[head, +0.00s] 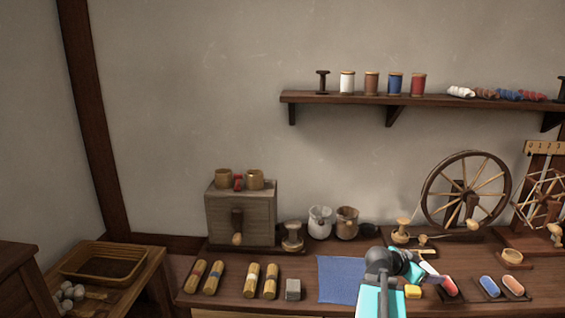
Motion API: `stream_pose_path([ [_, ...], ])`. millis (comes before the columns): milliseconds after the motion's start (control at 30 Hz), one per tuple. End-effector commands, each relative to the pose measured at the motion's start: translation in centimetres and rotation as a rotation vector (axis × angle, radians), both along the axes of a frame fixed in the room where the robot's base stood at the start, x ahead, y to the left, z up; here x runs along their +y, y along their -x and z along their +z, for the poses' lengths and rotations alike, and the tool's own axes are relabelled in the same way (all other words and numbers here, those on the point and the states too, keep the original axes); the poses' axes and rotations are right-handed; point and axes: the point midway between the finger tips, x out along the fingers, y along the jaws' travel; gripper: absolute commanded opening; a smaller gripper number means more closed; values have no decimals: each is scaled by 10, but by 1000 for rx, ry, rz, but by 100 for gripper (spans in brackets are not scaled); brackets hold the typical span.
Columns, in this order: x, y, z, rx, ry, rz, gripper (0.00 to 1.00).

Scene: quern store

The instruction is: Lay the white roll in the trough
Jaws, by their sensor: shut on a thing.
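My gripper (426,271) is low over the bench, right of the blue cloth. It is shut on a small pale thing that looks like the white roll (429,268); my gripper partly hides it. Just right of it, a red piece (450,287) lies in a dark holder. I cannot tell for certain which holder is the trough. More white rolls (460,91) lie on the wall shelf.
The blue cloth (340,279) lies flat and bare.

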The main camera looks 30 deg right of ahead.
Motion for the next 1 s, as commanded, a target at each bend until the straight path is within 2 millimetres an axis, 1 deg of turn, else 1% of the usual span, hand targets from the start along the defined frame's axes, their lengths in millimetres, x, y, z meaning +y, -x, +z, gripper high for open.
stream_pose_path([
  [33,7,-15,6,-2,1,22,45],
  [100,17,-32,12,-1,1,48,45],
  [367,56,-94,31,0,1,147,45],
  [567,92,-139,45,0,1,229,45],
  [700,119,-170,55,-1,0,292,45],
  [867,154,-204,67,0,1,371,45],
  [1000,186,-233,77,-1,0,443,45],
])
